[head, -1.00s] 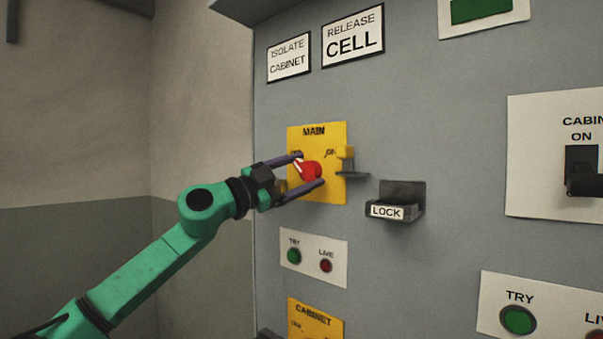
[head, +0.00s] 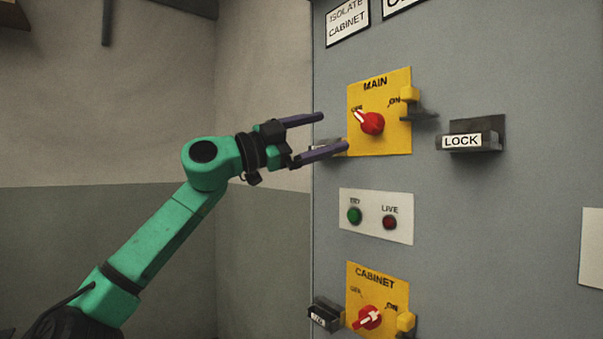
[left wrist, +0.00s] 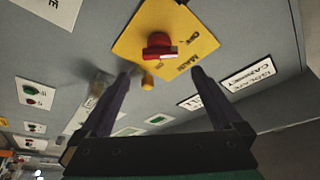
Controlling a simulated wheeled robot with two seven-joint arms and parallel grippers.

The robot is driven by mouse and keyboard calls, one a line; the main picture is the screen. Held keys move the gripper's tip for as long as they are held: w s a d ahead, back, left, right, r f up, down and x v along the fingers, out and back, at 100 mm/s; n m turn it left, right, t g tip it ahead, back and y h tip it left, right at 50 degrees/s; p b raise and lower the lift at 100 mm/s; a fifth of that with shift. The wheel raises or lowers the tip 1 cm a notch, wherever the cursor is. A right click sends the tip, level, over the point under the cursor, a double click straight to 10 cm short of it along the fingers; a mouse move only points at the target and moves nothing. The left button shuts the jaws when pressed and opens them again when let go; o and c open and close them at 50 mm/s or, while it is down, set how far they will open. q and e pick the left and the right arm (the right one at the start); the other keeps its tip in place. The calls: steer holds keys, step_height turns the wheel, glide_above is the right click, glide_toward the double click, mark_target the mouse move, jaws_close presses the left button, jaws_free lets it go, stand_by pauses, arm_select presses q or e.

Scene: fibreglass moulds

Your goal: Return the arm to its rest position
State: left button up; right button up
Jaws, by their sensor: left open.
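My left arm (head: 160,235) is green and reaches up from the lower left in the head view. Its gripper (head: 322,134) is open and empty, with its dark fingers to the left of the red MAIN knob (head: 371,123) and apart from it. The knob sits on a yellow plate (head: 395,142), and its pale pointer is turned to the upper left, toward the OFF mark. In the left wrist view the red knob (left wrist: 158,46) shows ahead, beyond the open fingers (left wrist: 158,85). My right gripper is in neither view.
A LOCK holder (head: 474,138) sticks out right of the MAIN plate. Below are a TRY/LIVE panel (head: 375,232) and a yellow CABINET plate (head: 357,287) with a red knob (head: 366,317). A small dark holder (head: 325,314) juts out beside it. Free room lies left of the cabinet.

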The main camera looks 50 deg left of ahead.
arm_select(q)
steer(key=b+v, duration=0.1)
steer(key=v, duration=0.3)
steer(key=shift+s, duration=0.25)
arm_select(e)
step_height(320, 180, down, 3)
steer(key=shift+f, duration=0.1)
